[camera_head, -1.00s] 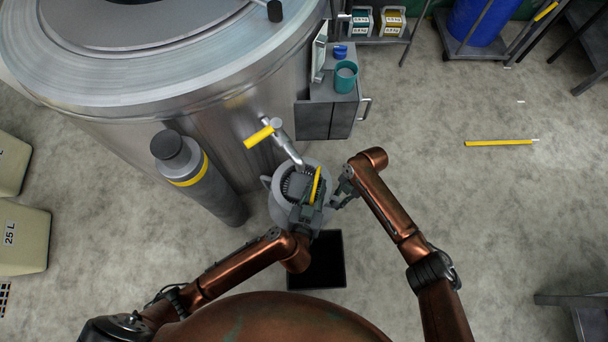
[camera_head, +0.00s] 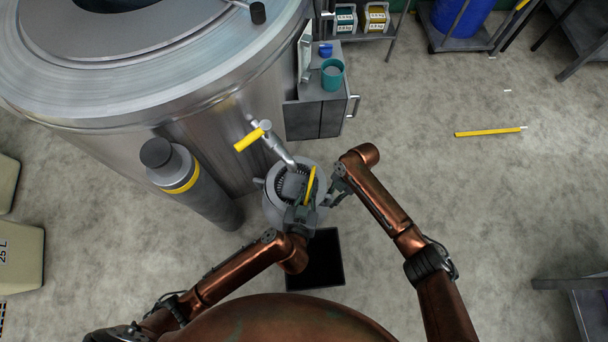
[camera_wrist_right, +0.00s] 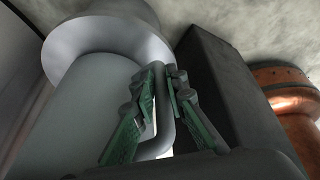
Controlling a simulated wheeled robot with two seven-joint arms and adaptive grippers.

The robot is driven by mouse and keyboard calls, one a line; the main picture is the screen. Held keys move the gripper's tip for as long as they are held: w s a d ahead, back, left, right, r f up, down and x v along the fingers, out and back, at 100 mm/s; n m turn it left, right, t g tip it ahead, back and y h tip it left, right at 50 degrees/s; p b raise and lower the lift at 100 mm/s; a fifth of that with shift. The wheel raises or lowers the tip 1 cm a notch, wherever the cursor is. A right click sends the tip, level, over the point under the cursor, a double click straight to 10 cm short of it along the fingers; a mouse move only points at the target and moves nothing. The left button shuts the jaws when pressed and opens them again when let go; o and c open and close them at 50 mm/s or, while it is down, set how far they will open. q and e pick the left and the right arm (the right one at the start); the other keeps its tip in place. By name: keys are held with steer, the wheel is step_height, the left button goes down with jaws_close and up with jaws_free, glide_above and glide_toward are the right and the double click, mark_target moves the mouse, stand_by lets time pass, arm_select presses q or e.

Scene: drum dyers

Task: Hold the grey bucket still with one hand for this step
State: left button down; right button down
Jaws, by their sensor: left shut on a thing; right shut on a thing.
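The grey bucket (camera_head: 271,211) stands upright under the drum's spout, in the middle of the head view. My right gripper (camera_head: 333,192) is at its right side. In the right wrist view the fingers (camera_wrist_right: 163,100) are shut around the bucket's grey side handle (camera_wrist_right: 165,132), close to the bucket's wall (camera_wrist_right: 95,100). My left gripper (camera_head: 303,205) is over the bucket's near rim, shut on a slim yellow piece (camera_head: 310,184) that stands up over the opening. The gripper hides part of the bucket's inside, where a dark toothed ring shows.
The steel drum (camera_head: 222,120) fills the upper left, with a yellow-handled tap (camera_head: 252,137) above the bucket. A grey cylinder (camera_head: 205,195) leans left of the bucket. A black mat (camera_head: 322,262) lies in front. The floor to the right is mostly clear, apart from a yellow stick (camera_head: 490,131).

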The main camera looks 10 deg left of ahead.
arm_select(q)
step_height(320, 180, up, 10)
steer(key=shift+r, duration=0.1)
stand_by(0.4)
arm_select(e)
steer(key=c, duration=1.8)
jaws_free()
steer(key=shift+c, duration=0.2)
steer(key=v, duration=1.2)
